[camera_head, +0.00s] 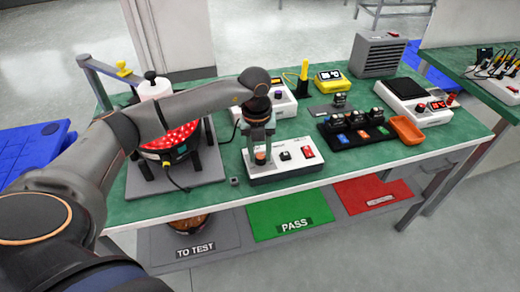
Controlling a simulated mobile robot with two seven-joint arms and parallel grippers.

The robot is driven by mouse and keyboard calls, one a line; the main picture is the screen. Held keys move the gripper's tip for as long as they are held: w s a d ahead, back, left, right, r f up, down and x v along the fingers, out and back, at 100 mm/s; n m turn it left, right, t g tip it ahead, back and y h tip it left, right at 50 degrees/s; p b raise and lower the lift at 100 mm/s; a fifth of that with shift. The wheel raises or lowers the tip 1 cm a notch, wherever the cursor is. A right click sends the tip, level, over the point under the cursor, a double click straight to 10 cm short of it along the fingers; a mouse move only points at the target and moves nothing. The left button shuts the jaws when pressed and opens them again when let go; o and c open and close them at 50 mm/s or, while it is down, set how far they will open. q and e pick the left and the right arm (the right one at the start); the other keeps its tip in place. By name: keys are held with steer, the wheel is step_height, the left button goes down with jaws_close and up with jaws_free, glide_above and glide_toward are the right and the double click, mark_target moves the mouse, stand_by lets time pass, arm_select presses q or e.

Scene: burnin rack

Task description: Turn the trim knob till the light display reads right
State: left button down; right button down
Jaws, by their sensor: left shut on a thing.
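The white control box (284,177) stands near the front edge of the green table. On its top are a dark switch (285,155) and a small red display (308,153); its reading is too small to tell. My left gripper (260,158) points down over the left part of the box. It is shut on a small orange-brown knob there, which the fingers partly hide. I cannot tell from here how far the knob is turned. My right gripper is not in view.
A red-dotted round device (172,137) stands left on a grey mat. Behind the box is another white unit (283,105). To the right are a black tray (350,142), an orange bin (407,129) and a white scale-like device (432,117).

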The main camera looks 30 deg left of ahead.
arm_select(q)
steer(key=shift+r+n, duration=0.1)
steer(key=shift+n, duration=0.7)
steer(key=shift+n+p, duration=0.45)
steer(key=shift+n, duration=0.15)
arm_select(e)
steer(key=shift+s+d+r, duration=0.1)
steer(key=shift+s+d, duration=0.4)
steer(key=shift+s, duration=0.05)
arm_select(q)
steer(key=shift+n, duration=0.3)
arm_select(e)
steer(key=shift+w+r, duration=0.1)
arm_select(q)
steer(key=c, duration=0.5)
jaws_free()
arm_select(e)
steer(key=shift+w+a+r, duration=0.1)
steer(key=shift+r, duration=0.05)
